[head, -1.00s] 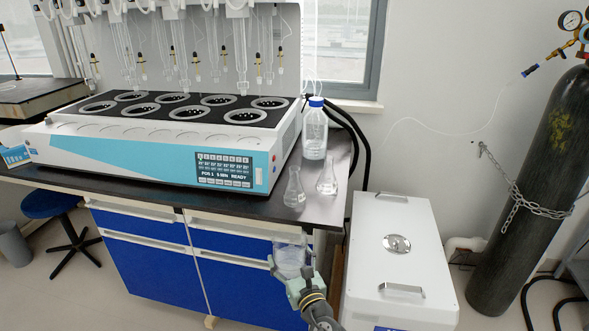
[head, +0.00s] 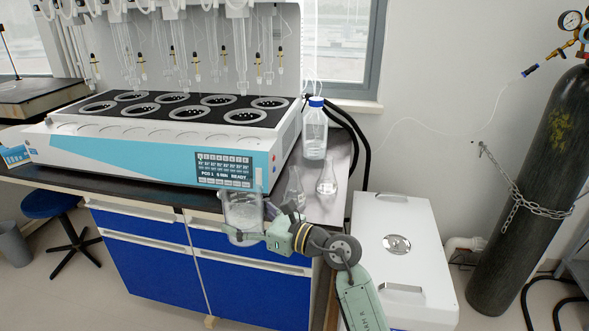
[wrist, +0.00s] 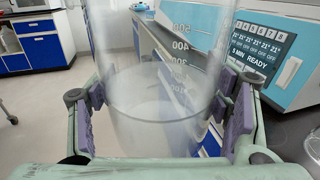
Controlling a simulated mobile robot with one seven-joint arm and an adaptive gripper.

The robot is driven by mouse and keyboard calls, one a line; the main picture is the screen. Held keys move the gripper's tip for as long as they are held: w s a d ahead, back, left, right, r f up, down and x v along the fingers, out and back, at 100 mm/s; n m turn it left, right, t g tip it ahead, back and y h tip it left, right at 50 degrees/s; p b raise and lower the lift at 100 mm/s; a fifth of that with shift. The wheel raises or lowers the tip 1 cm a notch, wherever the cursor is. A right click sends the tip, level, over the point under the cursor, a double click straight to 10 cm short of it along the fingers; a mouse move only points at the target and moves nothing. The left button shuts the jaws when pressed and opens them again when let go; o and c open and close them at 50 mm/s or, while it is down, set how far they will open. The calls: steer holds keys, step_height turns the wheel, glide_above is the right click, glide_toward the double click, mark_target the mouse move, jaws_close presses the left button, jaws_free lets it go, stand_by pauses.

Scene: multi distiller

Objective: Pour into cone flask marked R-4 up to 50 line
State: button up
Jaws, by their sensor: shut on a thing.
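My gripper (head: 258,225) is shut on a clear glass beaker (head: 242,208), held roughly upright in front of the bench's front edge, left of the flasks. In the wrist view the beaker (wrist: 160,75) stands between the pads of my gripper (wrist: 162,112), with white marks such as 500 and 400. How much liquid it holds is hard to tell. Two clear cone flasks stand on the bench's right end: a left one (head: 294,187), its lower part close behind my gripper in the picture, and a right one (head: 327,180). No R-4 mark or 50 line is readable on either.
A blue-capped bottle (head: 315,130) stands behind the flasks. The white and blue distiller (head: 150,155) fills the bench (head: 335,205) to the left. A white box (head: 400,225) stands on the floor at right, and a chained gas cylinder (head: 530,190) beyond it.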

steer(key=s+a+r+n+g, duration=0.2)
steer(key=a+r+n+g, duration=0.3)
steer(key=r, duration=0.5)
steer(key=s+a+r+n+g, duration=0.2)
steer(key=a+r+n+g, duration=0.2)
steer(key=r+g, duration=0.6)
steer(key=shift+s+a+n+h, duration=0.3)
steer(key=shift+s+a+n, duration=0.1)
steer(key=shift+a, duration=0.85)
